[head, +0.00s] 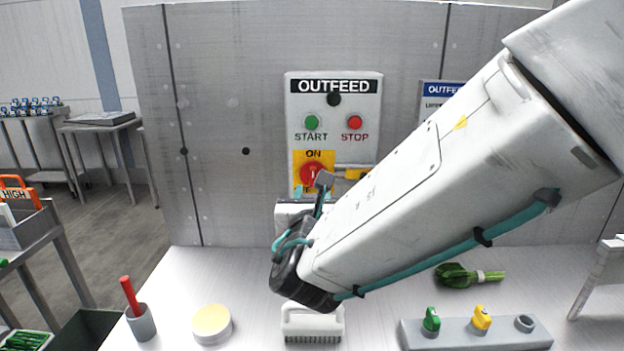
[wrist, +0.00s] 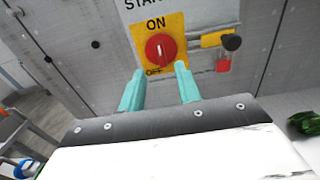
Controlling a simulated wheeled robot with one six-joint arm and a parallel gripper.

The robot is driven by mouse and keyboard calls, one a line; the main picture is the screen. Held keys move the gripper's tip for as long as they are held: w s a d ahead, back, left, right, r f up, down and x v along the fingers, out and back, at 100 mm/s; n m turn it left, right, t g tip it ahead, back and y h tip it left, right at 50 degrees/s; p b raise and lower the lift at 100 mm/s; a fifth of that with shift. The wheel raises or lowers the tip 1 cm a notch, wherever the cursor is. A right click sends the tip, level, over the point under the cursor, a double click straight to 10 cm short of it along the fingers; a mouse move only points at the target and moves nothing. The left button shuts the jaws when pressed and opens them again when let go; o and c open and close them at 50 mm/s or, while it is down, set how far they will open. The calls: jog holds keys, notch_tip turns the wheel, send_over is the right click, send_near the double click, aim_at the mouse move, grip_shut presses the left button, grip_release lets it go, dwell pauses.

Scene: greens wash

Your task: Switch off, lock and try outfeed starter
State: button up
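The outfeed starter (head: 333,112) is a light grey panel on the metal wall, with a green START button (head: 312,122) and a red STOP button (head: 354,122). Below them is a red rotary switch (wrist: 160,48) on a yellow plate marked ON and OFF; its pale mark appears to point up toward ON. To its right are a yellow bar (wrist: 212,39) with a black knob (wrist: 231,43) and a small red piece (wrist: 223,64). My gripper (wrist: 160,74) is open, its teal fingertips spread just below the switch, left and right; contact cannot be told. My arm hides part of the panel in the head view.
A grey block (head: 475,338) on the counter holds a green piece (head: 431,320) and a yellow piece (head: 481,319). A brush (head: 312,323), a round cream-topped tub (head: 212,323), a cup with a red stick (head: 141,323) and leafy greens (head: 456,275) also sit there.

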aim_at(313, 177)
jog(key=w, duration=0.7)
jog(key=shift+w+d, duration=0.15)
jog(key=shift+d, duration=0.05)
jog(key=shift+c, duration=0.2)
grip_shut()
